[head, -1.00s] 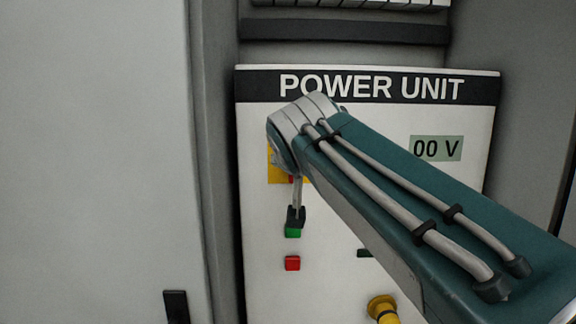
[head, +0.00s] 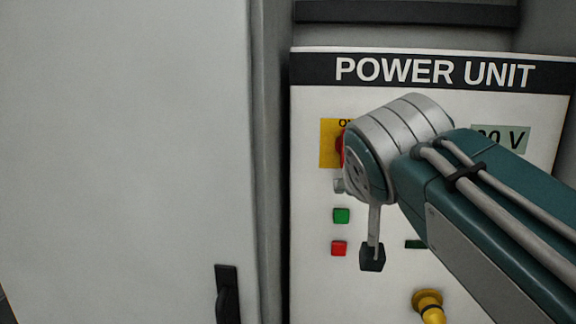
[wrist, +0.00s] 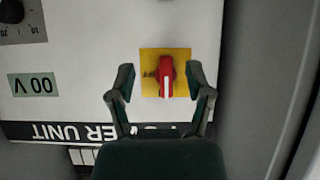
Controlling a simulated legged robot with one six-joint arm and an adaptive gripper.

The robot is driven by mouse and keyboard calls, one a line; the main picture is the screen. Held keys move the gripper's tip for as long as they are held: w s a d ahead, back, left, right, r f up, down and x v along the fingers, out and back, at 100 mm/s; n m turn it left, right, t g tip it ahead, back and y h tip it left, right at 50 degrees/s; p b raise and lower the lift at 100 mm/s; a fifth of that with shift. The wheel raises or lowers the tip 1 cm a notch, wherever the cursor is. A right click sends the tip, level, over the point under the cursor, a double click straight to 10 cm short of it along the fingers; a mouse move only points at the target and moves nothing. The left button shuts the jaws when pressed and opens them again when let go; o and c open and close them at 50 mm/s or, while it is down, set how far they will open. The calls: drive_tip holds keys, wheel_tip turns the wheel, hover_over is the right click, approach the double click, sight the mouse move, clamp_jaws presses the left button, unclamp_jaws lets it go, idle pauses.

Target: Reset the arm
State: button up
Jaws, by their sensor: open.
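My gripper (wrist: 163,80) is open and empty in the wrist view, which shows the panel upside down. Its two fingers appear on either side of a red rotary switch (wrist: 167,82) on a yellow plate (wrist: 181,56), apart from it as far as I can tell. The switch's white mark runs vertically in the picture. In the head view my teal and silver arm reaches in from the right.
A grey cabinet door (head: 120,150) with a black handle (head: 227,294) stands at left.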

drive_tip(key=s+f+g, duration=0.2)
drive_tip(key=s+f, duration=0.3)
drive_tip(key=f, duration=0.4)
drive_tip(key=s+d+f+n+g+y, duration=0.1)
drive_tip(key=s+f+g, duration=0.1)
drive_tip(key=s+f, duration=0.3)
drive_tip(key=s+f+g+y, duration=0.1)
drive_tip(key=s+f, duration=0.4)
drive_tip(key=f, duration=0.8)
drive_tip(key=shift+d+f+n+g, duration=0.2)
drive_tip(key=shift+n+g, duration=0.1)
drive_tip(key=shift+g, duration=0.2)
drive_tip(key=shift+w+r, duration=0.1)
